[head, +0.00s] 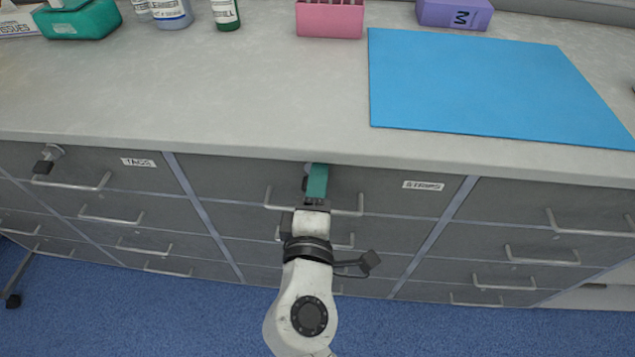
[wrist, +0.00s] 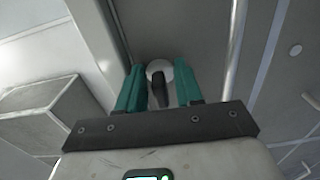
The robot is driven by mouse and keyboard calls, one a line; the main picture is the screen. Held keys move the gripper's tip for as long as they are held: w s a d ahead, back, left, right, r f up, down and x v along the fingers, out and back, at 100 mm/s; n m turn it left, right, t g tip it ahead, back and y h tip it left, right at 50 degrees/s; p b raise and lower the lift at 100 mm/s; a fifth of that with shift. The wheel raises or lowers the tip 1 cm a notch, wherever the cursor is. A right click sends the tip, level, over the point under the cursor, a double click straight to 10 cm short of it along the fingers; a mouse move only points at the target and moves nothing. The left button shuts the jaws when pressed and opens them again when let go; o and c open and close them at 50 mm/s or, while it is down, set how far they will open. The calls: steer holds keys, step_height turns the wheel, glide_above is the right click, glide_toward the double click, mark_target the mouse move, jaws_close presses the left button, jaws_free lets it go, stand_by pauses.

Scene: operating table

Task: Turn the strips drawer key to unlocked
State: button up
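The strips drawer (head: 385,190) is shut, with its STRIPS label (head: 423,185) to the right of my gripper (head: 316,178). In the wrist view its round silver lock (wrist: 155,66) shows with the black key (wrist: 158,92) in it. The key's grip stands between the two teal fingers of my gripper (wrist: 160,82). A gap shows on each side of the key, so the fingers are open around it and do not look closed on it. In the head view the key is hidden behind my gripper, and only a sliver of the lock (head: 306,168) shows.
The strips drawer's bar handle (head: 350,205) runs just below my gripper. The tags drawer (head: 110,170) at left has its own key (head: 44,166). The countertop (head: 250,90) overhangs closely above. A blue mat (head: 480,85) and a pink rack (head: 329,22) lie on it.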

steer(key=shift+o, duration=0.2)
steer(key=s, duration=1)
steer(key=shift+s+a, duration=0.2)
steer(key=shift+s, duration=0.2)
steer(key=d+f+m+g+h, duration=0.2)
steer(key=d+f+m+g, duration=0.3)
steer(key=d, duration=0.6)
steer(key=d+f+m+g+h, duration=0.3)
steer(key=d+f+m, duration=0.3)
steer(key=d, duration=0.4)
steer(key=s+d+f+m+g+y, duration=0.1)
steer(key=s+d+f+m+g, duration=0.2)
steer(key=s+d+f+g, duration=0.3)
steer(key=s+d+f+m+g+y, duration=0.3)
steer(key=s+f+m+y, duration=0.15)
steer(key=s, duration=0.55)
step_height(320, 180, up, 13)
steer(key=p, duration=1.4)
steer(key=shift+n, duration=0.35)
